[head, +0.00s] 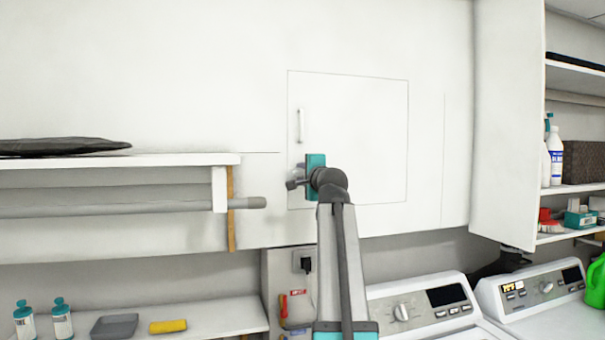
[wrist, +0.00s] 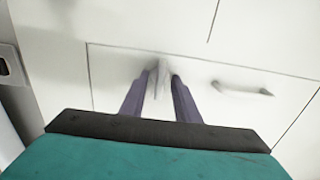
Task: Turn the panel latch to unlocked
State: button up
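The square white panel (head: 362,140) is set in the white wall, outlined by a thin seam and flush with it. Its upright bar handle (head: 300,126) is near its left edge and also shows in the wrist view (wrist: 242,91). My gripper (head: 292,184) is at the panel's lower left, below the handle. In the wrist view my gripper's two dark fingers (wrist: 161,76) point at the panel, one on each side of a small pale piece, seemingly the latch (wrist: 160,84). The fingers hide part of it, so its turn and whether they press it are unclear.
A shelf (head: 180,160) with a grey rail (head: 120,208) juts out at the left. Washing machines (head: 415,305) stand below right. An open cabinet door (head: 505,120) is at the right. The wall around the panel is clear.

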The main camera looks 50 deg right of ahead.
grip_shut()
jog(key=shift+f+n+b, duration=0.1)
jog(key=shift+n+b, duration=0.3)
jog(key=shift+b, duration=0.1)
jog(key=shift+n+b, duration=0.85)
jog(key=shift+n, duration=0.05)
jog(key=n+b, duration=0.3)
jog(key=n, duration=0.1)
jog(key=shift+f+b, duration=0.1)
jog(key=shift+b, duration=0.25)
jog(key=n+b, duration=0.4)
jog(key=n, duration=0.2)
jog(key=shift+n+b, duration=0.3)
jog(key=shift+b, duration=0.05)
jog(key=n+b, duration=0.2)
jog(key=n, duration=0.2)
jog(key=shift+n+b, duration=0.4)
